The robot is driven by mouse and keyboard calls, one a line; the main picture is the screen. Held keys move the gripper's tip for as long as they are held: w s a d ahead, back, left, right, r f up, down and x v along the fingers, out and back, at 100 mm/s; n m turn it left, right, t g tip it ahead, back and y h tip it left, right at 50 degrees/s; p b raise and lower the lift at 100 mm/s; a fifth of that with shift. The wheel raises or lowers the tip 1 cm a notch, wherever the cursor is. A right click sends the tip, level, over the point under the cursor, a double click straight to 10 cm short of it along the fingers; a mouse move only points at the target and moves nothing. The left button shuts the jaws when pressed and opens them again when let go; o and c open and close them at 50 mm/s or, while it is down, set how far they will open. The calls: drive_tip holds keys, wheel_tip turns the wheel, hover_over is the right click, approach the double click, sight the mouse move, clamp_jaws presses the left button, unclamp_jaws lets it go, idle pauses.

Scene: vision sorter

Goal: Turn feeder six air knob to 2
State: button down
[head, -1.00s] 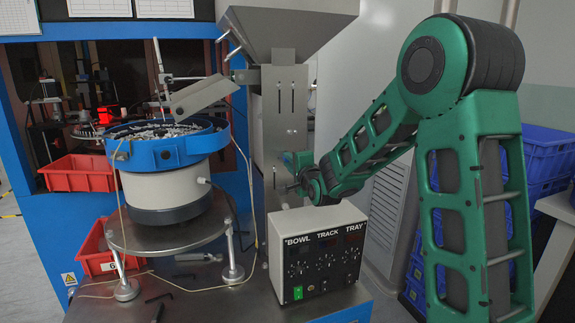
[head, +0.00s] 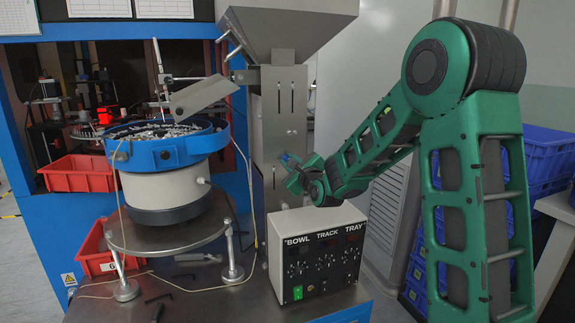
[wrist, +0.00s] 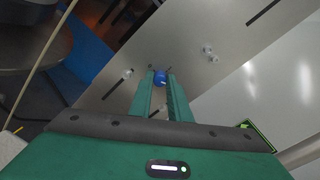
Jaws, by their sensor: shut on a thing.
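The small round blue air knob (wrist: 160,75) shows in the wrist view, in front of the grey steel panel (wrist: 200,75). My gripper (wrist: 161,86) is shut on the knob, with one green finger on each side of it. A small pale mark shows on the knob's face; I cannot read any number or scale around it. In the head view my gripper (head: 287,165) is at the lower part of the steel hopper column (head: 285,115), tilted. The knob is not clearly visible there.
A control box (head: 318,225) marked BOWL, TRACK, TRAY stands just below my gripper. A blue-rimmed bowl feeder (head: 165,180) stands left of the column. Red bins (head: 78,174) are at the left. Hex keys lie on the steel bench.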

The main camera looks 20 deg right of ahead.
drive_tip(key=m, duration=0.2)
drive_tip(key=f+m, duration=0.1)
drive_tip(key=m, duration=0.2)
drive_tip(key=shift+s+m, duration=0.1)
drive_tip(key=shift+m, duration=0.2)
idle(0.4)
drive_tip(key=c, duration=1.7)
unclamp_jaws()
drive_tip(key=shift+o, duration=0.2)
drive_tip(key=shift+r, duration=0.2)
drive_tip(key=s, duration=1)
drive_tip(key=shift+s+d, duration=0.15)
drive_tip(key=shift+s, duration=0.1)
